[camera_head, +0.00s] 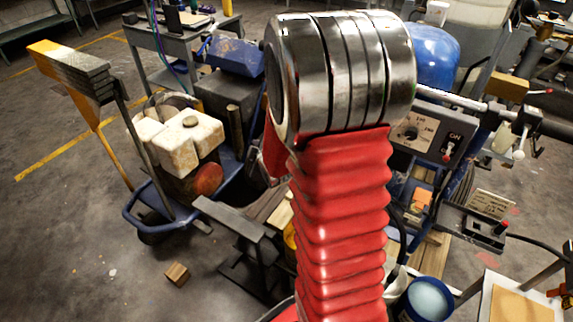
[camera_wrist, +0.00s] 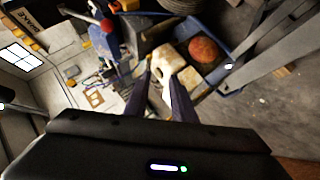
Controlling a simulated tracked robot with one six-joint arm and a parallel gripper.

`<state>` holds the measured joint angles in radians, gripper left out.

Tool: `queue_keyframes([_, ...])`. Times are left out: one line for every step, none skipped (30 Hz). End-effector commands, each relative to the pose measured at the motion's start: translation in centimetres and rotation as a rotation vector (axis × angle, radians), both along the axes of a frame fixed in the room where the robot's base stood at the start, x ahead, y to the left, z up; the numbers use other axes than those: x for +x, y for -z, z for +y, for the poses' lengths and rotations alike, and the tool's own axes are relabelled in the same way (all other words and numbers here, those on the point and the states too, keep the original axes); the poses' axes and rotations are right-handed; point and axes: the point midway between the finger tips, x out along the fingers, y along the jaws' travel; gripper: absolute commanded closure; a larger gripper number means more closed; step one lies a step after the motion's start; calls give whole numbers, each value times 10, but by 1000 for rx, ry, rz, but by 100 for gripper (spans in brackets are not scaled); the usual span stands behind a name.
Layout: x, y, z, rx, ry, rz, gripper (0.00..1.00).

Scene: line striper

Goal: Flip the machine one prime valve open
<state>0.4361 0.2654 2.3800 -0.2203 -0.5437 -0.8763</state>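The line striper stands on a blue frame (camera_head: 150,212), with a stained white engine tank (camera_head: 188,140) in the head view. The tank also shows in the wrist view (camera_wrist: 182,72), beyond my fingers. My gripper (camera_wrist: 157,82) is empty, with its two dark fingers apart. My own arm hides it in the head view. A grey control panel (camera_head: 430,130) with a dial and a red-tipped ON switch is right of my arm. A red knob (camera_wrist: 108,26) shows by blue parts in the wrist view. I cannot tell which part is the machine one prime valve.
A grey cart (camera_head: 180,45) stands behind the machine. A blue rounded tank (camera_head: 432,60) is behind my arm at right. An open bucket (camera_head: 428,298) and a wooden block (camera_head: 177,273) are on the floor in front. Bare concrete floor lies at left.

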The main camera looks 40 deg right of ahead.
Motion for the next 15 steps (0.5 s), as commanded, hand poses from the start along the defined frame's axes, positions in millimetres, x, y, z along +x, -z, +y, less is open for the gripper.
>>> queue_keyframes([1,12,-8,-22,-7,-4,77])
queue_keyframes([2,17,-13,-38,-13,-11,77])
queue_keyframes([3,24,-18,-59,-22,-19,77])
queue_keyframes([3,28,-22,-77,-28,-26,77])
queue_keyframes([4,34,-26,-93,-36,-33,77])
queue_keyframes([4,40,-31,-115,-44,-41,77])
queue_keyframes([4,45,-35,-132,-49,-48,77])
queue_keyframes([4,50,-39,-147,-55,-55,77])
queue_keyframes([3,57,-44,-169,-61,-65,77])
queue_keyframes([2,62,-47,-186,-66,-71,77])
queue_keyframes([1,67,-51,-201,-70,-78,77])
queue_keyframes([0,74,-55,-224,-77,-88,77])
queue_keyframes([-2,79,-58,-239,-81,-95,77])
queue_keyframes([-3,84,-61,-256,-85,-102,77])
queue_keyframes([-6,90,-65,-277,-89,-111,77])
